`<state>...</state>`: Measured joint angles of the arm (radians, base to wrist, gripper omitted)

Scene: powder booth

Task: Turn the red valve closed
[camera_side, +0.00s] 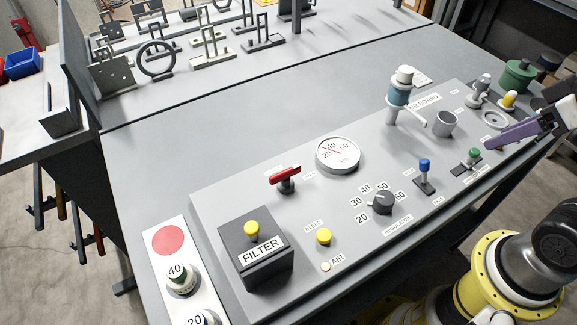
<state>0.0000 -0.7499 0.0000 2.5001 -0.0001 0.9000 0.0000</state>
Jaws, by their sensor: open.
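The red valve (286,176) is a red bar handle on a short dark stem. It stands on the left part of the grey control panel (215,200), with its bar slanting up to the right. My gripper (491,143) shows at the right edge with purple fingers over the panel's far right end. It is open, and nothing shows between the fingers. It is well apart from the red valve, with the gauge and several fittings between them. Part of the gripper lies outside the frame.
A round gauge (338,155) sits right of the valve. A black FILTER box (256,250) with a yellow knob stands in front.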

